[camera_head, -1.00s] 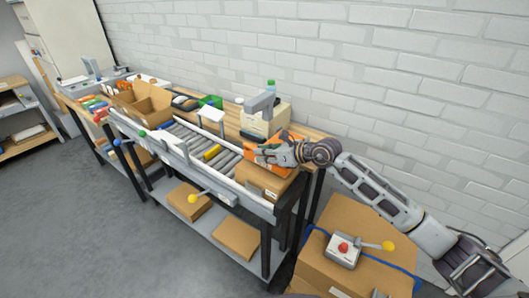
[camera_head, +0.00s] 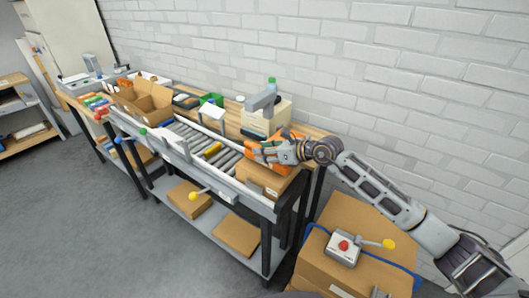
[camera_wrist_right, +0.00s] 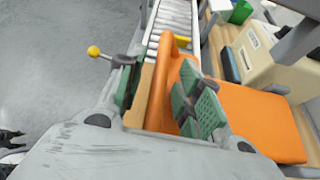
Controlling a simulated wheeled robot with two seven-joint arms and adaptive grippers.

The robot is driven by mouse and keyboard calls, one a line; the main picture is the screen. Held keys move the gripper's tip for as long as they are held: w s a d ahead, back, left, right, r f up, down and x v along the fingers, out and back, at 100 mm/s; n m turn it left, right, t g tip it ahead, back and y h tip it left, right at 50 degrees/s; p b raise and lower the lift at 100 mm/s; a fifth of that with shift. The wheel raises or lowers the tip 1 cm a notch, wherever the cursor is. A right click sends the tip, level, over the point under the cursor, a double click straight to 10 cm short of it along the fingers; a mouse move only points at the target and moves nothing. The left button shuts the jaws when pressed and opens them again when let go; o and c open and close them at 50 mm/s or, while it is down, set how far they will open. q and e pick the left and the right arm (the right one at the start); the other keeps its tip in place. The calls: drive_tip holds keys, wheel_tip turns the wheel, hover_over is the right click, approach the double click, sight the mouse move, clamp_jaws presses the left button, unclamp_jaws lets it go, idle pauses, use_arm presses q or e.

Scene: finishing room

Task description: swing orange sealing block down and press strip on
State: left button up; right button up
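The orange sealing block (camera_head: 262,156) is at the right end of the roller conveyor, partly hidden by my right gripper (camera_head: 282,152). In the right wrist view the orange block (camera_wrist_right: 260,118) is a broad plate with a raised orange ridge (camera_wrist_right: 163,75) along its left side. My right gripper (camera_wrist_right: 160,98) has its green-padded fingers apart, with the ridge between them. The ridge is closer to the right finger, and I cannot tell whether it touches. The strip cannot be made out.
A cardboard box (camera_head: 262,181) sits just in front of the orange block. A cream machine with a grey arm (camera_head: 262,103) stands behind it. A yellow-knobbed lever (camera_head: 194,196) sticks out from the conveyor's front. A red-button control box (camera_head: 343,247) sits on cartons at lower right.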

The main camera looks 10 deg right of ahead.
drive_tip(key=shift+v, duration=1.2)
drive_tip(key=v, duration=0.9)
drive_tip(key=shift+s+d, duration=0.15)
drive_tip(key=shift+r, duration=0.1)
